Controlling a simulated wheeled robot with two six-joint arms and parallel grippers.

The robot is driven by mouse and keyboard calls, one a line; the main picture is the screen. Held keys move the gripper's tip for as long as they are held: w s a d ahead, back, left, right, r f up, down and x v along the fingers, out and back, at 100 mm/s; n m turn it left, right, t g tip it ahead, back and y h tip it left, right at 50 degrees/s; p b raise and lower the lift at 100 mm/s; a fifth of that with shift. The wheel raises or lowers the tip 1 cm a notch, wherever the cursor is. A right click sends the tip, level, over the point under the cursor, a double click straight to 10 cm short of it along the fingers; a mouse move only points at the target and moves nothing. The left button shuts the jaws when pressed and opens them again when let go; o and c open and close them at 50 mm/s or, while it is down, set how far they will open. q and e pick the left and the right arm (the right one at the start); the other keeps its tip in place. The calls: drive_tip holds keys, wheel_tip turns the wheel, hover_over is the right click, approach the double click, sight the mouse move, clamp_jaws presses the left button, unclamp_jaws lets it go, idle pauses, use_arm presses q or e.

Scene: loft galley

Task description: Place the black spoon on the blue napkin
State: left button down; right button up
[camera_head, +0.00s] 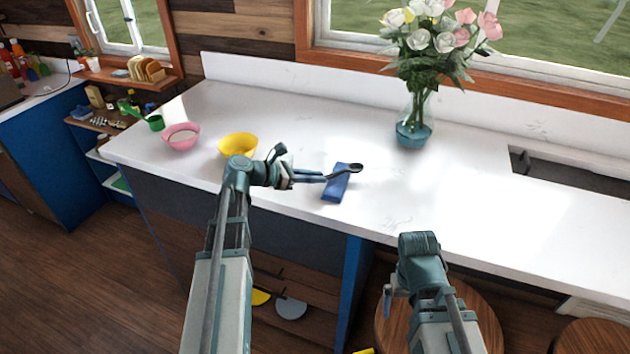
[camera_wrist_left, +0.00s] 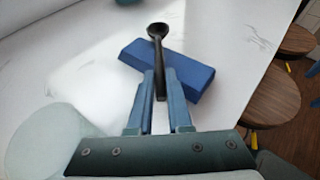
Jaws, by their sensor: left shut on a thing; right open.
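The black spoon (camera_head: 351,168) is held by its handle in my left gripper (camera_head: 324,177), which is shut on it. The spoon's bowl reaches out to the right past the fingertips. The blue napkin (camera_head: 334,188) lies folded on the white counter. The spoon crosses over the napkin's far part. In the left wrist view the spoon (camera_wrist_left: 158,47) extends over the napkin (camera_wrist_left: 187,69), with its bowl beyond the far edge. I cannot tell whether the spoon touches the napkin. My right gripper (camera_head: 389,300) is open, low in front of the counter, over a wooden stool.
A yellow bowl (camera_head: 238,146), a pink bowl (camera_head: 181,136) and a green scoop (camera_head: 154,122) stand on the left of the counter. A flower vase (camera_head: 413,133) stands behind right of the napkin. A sink (camera_head: 570,178) is at right. The counter around the napkin is clear.

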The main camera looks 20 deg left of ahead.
use_arm(q)
drive_tip(key=shift+f, duration=0.1)
drive_tip(key=c, duration=0.8)
unclamp_jaws()
drive_tip(key=shift+c, duration=0.2)
drive_tip(key=shift+r, duration=0.2)
drive_tip(key=p+v, duration=0.4)
drive_tip(key=v, duration=0.7)
drive_tip(key=shift+a, duration=0.1)
drive_tip(key=shift+s+a+r+p, duration=0.1)
drive_tip(key=shift+s+a+p, duration=0.2)
drive_tip(key=shift+s, duration=0.05)
